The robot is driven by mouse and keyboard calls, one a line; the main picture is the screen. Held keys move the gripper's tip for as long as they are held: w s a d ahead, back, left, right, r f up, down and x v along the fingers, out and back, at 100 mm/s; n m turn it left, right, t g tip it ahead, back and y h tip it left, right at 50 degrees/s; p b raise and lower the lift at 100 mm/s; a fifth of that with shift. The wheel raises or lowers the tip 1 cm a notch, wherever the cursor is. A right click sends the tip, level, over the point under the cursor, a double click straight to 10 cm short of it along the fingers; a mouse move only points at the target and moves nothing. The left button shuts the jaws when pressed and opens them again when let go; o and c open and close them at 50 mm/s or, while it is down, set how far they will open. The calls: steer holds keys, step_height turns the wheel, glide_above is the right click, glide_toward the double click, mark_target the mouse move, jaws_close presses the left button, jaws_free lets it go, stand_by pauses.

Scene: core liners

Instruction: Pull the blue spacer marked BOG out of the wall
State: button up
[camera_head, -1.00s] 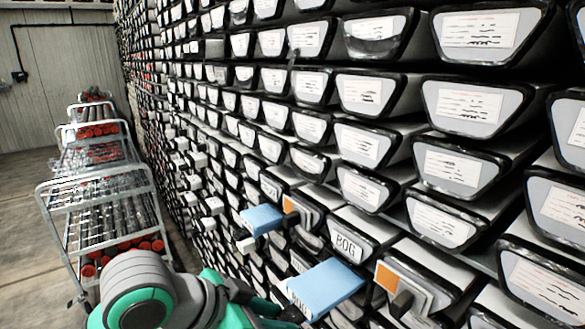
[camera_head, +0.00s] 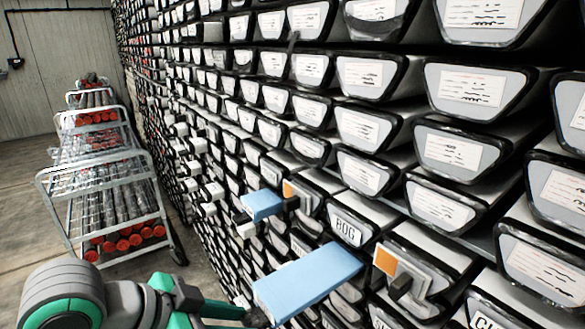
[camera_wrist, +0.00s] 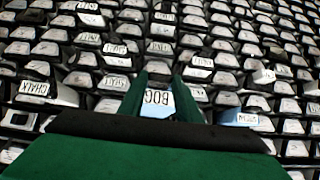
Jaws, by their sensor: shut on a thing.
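The blue spacer (camera_head: 310,280) sticks well out of the wall of core liners in the head view. In the wrist view its end, marked BOG (camera_wrist: 157,98), lies between the two fingers. My gripper (camera_head: 256,314) is at its outer end, low in the head view, and is shut on it. In the wrist view my gripper (camera_wrist: 158,84) has one dark green finger on each side of the marked end. The inner end of the spacer is hidden in the wall. A liner end labelled BOG (camera_head: 347,230) sits above it.
A second blue spacer (camera_head: 262,205) protrudes further along the wall. Orange and grey pieces with a dark knob (camera_head: 400,270) stick out at right. Several white blocks (camera_head: 212,190) jut out farther off. A wheeled metal rack (camera_head: 105,190) stands at left. Floor between is clear.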

steer(key=s+a, duration=0.2)
steer(key=a, duration=0.1)
steer(key=shift+s, duration=0.15)
steer(key=o, duration=1.2)
steer(key=shift+o, duration=0.2)
